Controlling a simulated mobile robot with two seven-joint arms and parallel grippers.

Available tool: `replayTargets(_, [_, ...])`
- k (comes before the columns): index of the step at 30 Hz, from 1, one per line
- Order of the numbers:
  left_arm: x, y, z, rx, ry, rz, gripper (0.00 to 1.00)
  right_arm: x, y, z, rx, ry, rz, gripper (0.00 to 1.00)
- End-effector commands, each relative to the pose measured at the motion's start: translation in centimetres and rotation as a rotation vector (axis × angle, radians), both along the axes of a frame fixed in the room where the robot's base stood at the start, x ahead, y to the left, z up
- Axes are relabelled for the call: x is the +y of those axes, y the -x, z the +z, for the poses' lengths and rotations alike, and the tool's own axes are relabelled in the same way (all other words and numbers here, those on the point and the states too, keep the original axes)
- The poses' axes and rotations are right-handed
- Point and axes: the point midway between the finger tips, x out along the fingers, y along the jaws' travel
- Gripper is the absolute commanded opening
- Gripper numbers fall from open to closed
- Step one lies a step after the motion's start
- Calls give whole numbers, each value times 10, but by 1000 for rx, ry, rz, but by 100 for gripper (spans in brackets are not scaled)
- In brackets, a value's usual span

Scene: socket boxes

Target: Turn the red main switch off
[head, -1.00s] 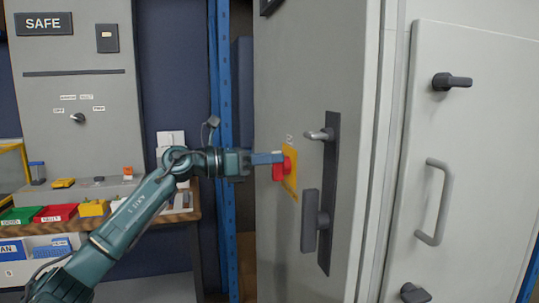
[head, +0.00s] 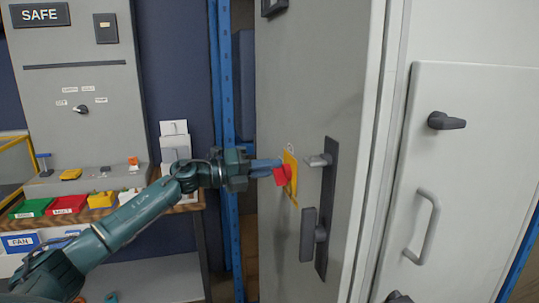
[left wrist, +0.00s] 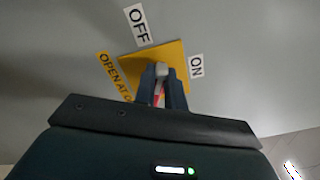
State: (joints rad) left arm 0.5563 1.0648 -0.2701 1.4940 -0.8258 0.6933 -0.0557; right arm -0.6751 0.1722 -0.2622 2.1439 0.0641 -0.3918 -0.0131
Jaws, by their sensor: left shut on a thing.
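The red main switch (head: 281,175) sits on a yellow plate (head: 291,172) on the side of the tall grey cabinet. Its red handle looks tilted in the head view. My left gripper (head: 268,167) reaches in from the left and is shut on the red handle. In the left wrist view the fingers (left wrist: 162,92) stand in front of the yellow plate (left wrist: 178,53), with a little red (left wrist: 158,97) between them. An OFF label (left wrist: 138,24) is above the plate and an ON label (left wrist: 196,66) to its right. The fingers hide most of the handle.
A black cabinet door handle (head: 318,210) is just right of the switch. A blue upright post (head: 228,110) stands behind my left arm. A bench with red (head: 66,205), green and yellow bins is at the left. A grey panel marked SAFE (head: 40,15) stands above it.

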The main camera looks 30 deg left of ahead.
Motion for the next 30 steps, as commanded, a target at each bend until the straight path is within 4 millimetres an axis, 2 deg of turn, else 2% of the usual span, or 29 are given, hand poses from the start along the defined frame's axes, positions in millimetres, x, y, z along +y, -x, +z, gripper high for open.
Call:
replayTargets(1, [1,-1,4,33,34,1,0,-1,2,7,5,15,5,36])
replayTargets(7, [1,-1,0,147,169,1,0,-3,5,18,11,56,26,36])
replayTargets(18, [2,-2,-6,293,342,1,0,-15,6,19,60,68,-19,36])
replayTargets(30, [2,-2,-10,340,400,1,0,-21,5,17,76,78,-32,36])
